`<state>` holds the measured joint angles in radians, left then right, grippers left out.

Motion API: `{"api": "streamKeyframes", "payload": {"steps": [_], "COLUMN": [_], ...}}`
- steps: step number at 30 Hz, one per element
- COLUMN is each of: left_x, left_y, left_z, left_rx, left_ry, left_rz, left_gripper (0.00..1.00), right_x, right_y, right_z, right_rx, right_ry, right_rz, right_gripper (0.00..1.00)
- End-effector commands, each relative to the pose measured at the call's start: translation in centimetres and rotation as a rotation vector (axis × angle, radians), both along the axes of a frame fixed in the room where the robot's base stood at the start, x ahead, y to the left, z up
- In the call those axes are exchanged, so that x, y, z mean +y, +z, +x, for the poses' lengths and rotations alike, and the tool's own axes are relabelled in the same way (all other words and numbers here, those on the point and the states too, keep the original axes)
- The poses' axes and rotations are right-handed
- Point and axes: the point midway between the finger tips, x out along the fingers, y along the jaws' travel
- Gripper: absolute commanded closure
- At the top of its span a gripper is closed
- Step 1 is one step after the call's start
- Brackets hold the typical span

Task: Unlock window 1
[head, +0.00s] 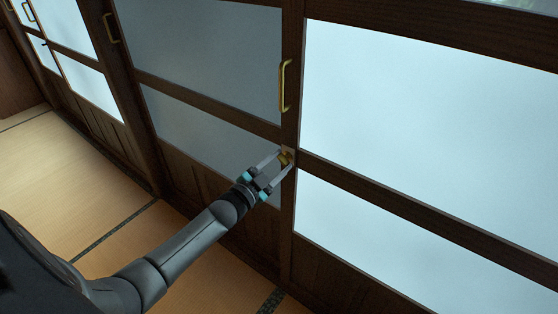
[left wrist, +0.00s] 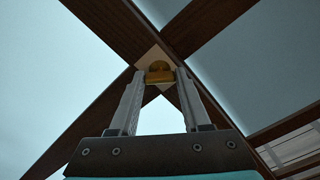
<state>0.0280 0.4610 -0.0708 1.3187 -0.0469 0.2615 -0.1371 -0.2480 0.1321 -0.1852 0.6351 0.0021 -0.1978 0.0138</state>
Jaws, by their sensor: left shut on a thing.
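The window (head: 425,95) is a dark wooden sliding frame with pale frosted panes. A small brass lock (head: 286,157) sits on the upright where two panels meet, below a brass pull handle (head: 286,86). My left gripper (head: 281,158) reaches up to the lock from the lower left and is shut on it. In the left wrist view the brass lock (left wrist: 158,73) lies between the two fingertips, in front of a pale plate on the frame. The fingers hide part of the lock in the head view. My right gripper is out of view.
More frosted panels (head: 205,50) run away to the left, with another brass handle (head: 111,28). The tatami floor (head: 90,180) with dark borders is clear at the lower left. The wooden lower panels stand close beside my left arm.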

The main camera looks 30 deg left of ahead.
Motion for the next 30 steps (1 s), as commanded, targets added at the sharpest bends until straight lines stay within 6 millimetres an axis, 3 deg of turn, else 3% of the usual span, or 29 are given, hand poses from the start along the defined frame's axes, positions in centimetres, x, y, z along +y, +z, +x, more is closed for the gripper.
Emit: {"api": "streamKeyframes", "payload": {"steps": [18, 30], "left_x": [-0.01, 0.0], "left_y": [0.03, 0.03], "left_z": [0.05, 0.04], "left_rx": [-0.047, -0.069], "left_ry": [0.001, 0.001], "left_rz": [0.578, 0.849], "left_gripper": [1.0, 1.0], "right_x": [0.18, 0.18], "right_y": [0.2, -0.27], "right_z": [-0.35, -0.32], "right_rx": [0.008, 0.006], "right_ry": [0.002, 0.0], "right_rz": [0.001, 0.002], "right_gripper": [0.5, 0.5]}}
